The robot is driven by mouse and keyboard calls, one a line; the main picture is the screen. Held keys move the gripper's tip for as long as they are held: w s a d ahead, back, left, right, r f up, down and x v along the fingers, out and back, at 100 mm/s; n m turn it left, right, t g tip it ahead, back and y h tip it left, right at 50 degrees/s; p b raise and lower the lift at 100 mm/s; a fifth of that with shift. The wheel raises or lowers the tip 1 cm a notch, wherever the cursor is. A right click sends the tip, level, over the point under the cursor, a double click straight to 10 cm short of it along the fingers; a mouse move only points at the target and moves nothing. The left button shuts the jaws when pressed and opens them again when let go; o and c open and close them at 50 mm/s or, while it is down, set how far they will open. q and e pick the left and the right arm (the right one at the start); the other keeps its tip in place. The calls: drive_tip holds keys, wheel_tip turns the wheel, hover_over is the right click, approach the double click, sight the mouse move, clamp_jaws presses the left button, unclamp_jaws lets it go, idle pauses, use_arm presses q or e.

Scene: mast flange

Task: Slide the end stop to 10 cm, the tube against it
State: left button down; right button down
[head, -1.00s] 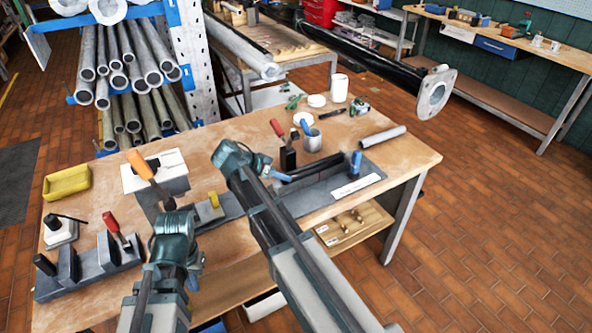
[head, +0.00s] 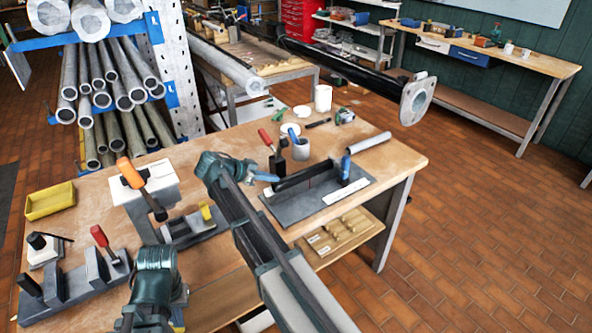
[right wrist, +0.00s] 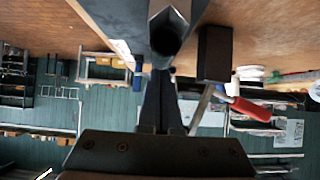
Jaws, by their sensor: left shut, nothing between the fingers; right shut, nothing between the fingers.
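A dark tube (head: 305,177) lies in a grey fixture (head: 292,211) on the bench; its open end (right wrist: 167,38) faces my right wrist camera. The end stop with a blue handle (head: 346,168) stands at the tube's far right end; whether they touch is unclear. A white scale strip (head: 345,191) lies along the fixture's front; its marks are too small to read. My right gripper (head: 268,177) is shut and empty by the tube's left end; its fingers (right wrist: 161,100) point at that end in the right wrist view. My left gripper (head: 181,294) is shut at the lower left, fingers mostly hidden.
A red-handled clamp (head: 273,150) stands behind the tube's left end. An orange-handled tool (head: 131,173), yellow tray (head: 50,201) and second fixture (head: 75,281) occupy the left side.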

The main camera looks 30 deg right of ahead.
sight(306, 172)
drive_tip(key=d, duration=0.8)
drive_tip(key=w+d, duration=0.1)
drive_tip(key=d, duration=0.3)
drive_tip(key=shift+f+b, duration=0.6)
drive_tip(key=shift+b, duration=0.05)
drive_tip(key=shift+f, duration=0.15)
drive_tip(key=shift+s+a, duration=0.1)
drive_tip(key=shift+s, duration=0.05)
drive_tip(key=shift+a, duration=0.55)
